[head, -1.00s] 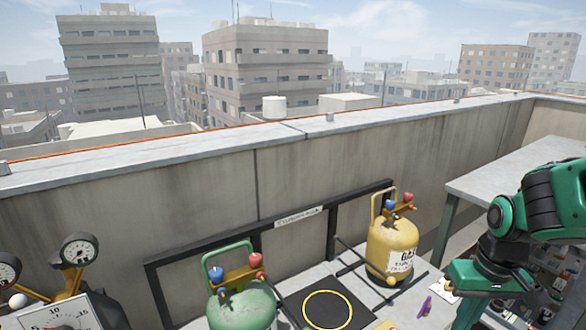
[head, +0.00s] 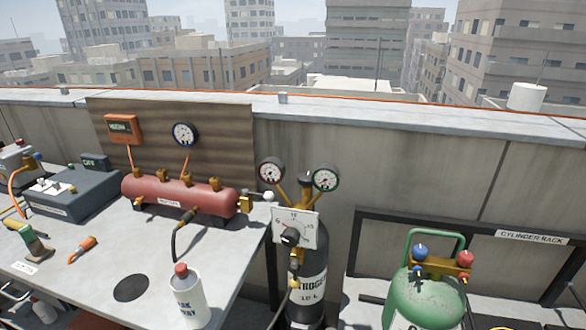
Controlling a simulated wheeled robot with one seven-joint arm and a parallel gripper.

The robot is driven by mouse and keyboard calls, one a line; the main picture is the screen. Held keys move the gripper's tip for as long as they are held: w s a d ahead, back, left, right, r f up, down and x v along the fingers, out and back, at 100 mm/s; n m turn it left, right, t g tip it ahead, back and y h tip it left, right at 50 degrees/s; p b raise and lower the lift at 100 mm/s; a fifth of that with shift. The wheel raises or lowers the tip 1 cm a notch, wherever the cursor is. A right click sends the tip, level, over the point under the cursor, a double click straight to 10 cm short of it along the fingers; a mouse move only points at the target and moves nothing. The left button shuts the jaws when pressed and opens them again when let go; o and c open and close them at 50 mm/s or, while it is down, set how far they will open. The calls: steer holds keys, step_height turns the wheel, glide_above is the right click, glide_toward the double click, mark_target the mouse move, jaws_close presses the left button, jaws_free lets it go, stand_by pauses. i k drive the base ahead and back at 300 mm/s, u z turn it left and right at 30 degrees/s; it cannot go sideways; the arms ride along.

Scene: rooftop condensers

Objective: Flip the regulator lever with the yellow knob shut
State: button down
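A black nitrogen cylinder (head: 308,285) stands at the right end of the bench. Its brass regulator (head: 301,195) carries two round gauges, the left one (head: 271,172) and the right one (head: 325,178). A white dial plate (head: 296,230) with a black knob (head: 291,237) sits in front of the cylinder and hides part of it. A white ball knob (head: 268,196) shows beside the regulator, near the red tank's right end. I cannot make out a lever with a yellow knob. My gripper is not in view.
A red tank (head: 178,194) with brass fittings lies on the bench (head: 95,262). A spray can (head: 187,297) stands at the bench's front. A green cylinder (head: 427,298) with blue and red knobs stands at the right, before the rack frame (head: 470,232).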

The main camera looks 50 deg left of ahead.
mark_target(295, 282)
steer(key=u, duration=1.8)
